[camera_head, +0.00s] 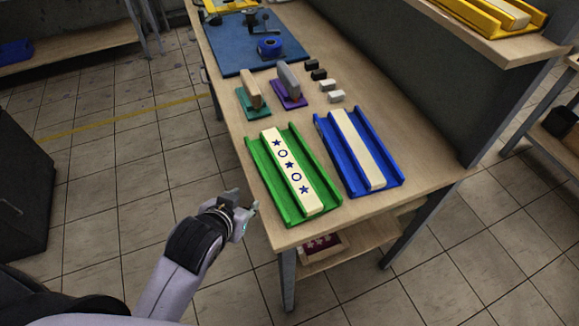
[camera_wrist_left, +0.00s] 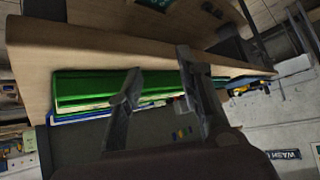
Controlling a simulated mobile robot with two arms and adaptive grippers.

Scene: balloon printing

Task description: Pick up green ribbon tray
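The green ribbon tray (camera_head: 264,176) lies on the near left part of the wooden table, close to its left edge. A cream strip printed with blue stars and circles (camera_head: 290,165) lies along its middle. The tray's green side also shows in the left wrist view (camera_wrist_left: 85,88), beyond my fingers. My left gripper (camera_head: 246,212) is beside the table's left edge, just left of the tray's near end and apart from it. In the left wrist view its two fingers (camera_wrist_left: 158,60) are spread, with nothing held between them. My right gripper is not in view.
A blue tray (camera_head: 357,155) with a plain cream strip lies right of the green one. Two stamps on green (camera_head: 254,103) and purple (camera_head: 289,94) pads stand behind, near small black and white blocks. A blue mat (camera_head: 235,45) lies farther back.

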